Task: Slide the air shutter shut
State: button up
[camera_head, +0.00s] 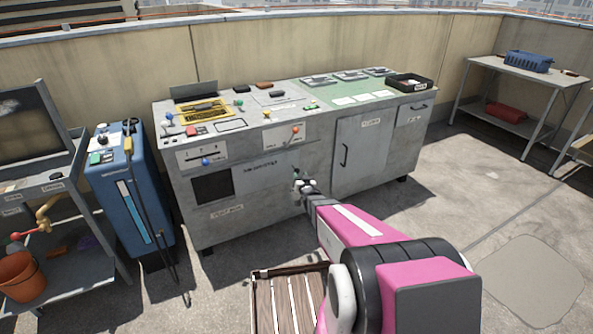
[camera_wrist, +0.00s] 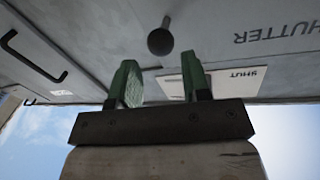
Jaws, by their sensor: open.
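The air shutter (camera_head: 262,175) is a light grey plate on the front of the grey cabinet, lettered along its upper part. A dark square opening (camera_head: 211,189) shows uncovered to its left. In the wrist view, the picture is upside down and shows a dark round knob (camera_wrist: 160,41), the word SHUTTER and a pale SHUT label (camera_wrist: 222,82). My gripper (camera_head: 303,184) is at the plate's right end and hides the knob's surroundings in the head view. Its green fingers (camera_wrist: 162,82) are open and empty, with the knob ahead, roughly in line with the gap between them.
The cabinet top carries small controls and a black tray (camera_head: 408,82). A cabinet door with a black handle (camera_head: 344,155) is right of my gripper. A blue unit (camera_head: 128,190) stands left. A slatted wooden item (camera_head: 288,298) lies below my arm. Floor at right is clear.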

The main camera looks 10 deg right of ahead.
aim_at(258, 175)
jog(key=w, duration=0.4)
jog(key=w+a, duration=0.1)
jog(key=w, duration=0.2)
jog(key=shift+w, duration=0.1)
jog(key=shift+c, duration=0.2)
grip_shut()
jog(key=s+a, duration=0.2)
jog(key=a, duration=0.4)
jog(key=s+a, duration=0.2)
jog(key=a, duration=0.4)
jog(key=s+a, duration=0.2)
jog(key=a, duration=0.4)
jog(key=shift+s+a, duration=0.1)
jog(key=shift+a, duration=0.3)
